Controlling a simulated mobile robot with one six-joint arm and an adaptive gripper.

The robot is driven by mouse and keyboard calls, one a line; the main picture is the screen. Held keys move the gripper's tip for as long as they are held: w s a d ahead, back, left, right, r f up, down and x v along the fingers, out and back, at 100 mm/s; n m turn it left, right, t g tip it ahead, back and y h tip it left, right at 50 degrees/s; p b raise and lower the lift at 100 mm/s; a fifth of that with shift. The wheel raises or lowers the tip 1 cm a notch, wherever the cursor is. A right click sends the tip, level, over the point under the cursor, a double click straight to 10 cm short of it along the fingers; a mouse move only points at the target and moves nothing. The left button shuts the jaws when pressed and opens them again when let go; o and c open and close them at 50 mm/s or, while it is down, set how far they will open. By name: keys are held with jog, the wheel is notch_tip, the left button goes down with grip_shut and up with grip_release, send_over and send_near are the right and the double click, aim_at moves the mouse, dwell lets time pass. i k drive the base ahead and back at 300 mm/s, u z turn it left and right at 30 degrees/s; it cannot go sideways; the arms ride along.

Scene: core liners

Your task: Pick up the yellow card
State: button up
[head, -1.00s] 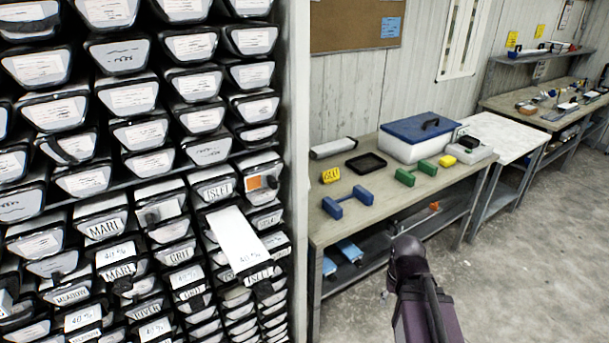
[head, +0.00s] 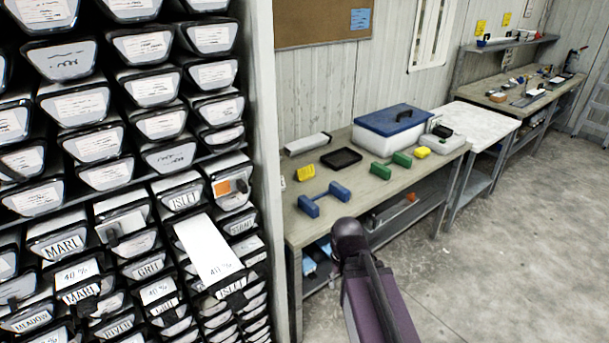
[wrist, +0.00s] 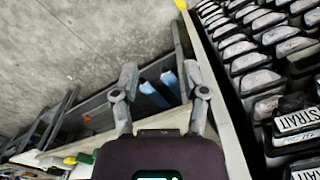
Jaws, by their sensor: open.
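The head view shows my arm in front of the bench, but not the fingers.
A rack of labelled core liners (head: 120,150) fills the left, with one white liner (head: 209,250) sticking out. The workbench (head: 375,205) holds a blue dumbbell-shaped block (head: 324,199), green blocks, a black tray (head: 342,159) and a blue-lidded box (head: 393,133). Floor on the right is clear.

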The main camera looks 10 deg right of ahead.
aim_at(306, 173)
jog(key=u, duration=0.05)
jog(key=k, duration=0.65)
jog(key=z, duration=0.45)
jog(key=i, duration=1.9)
jog(key=u, duration=0.75)
jog(key=i, duration=0.55)
jog(key=u, duration=0.3)
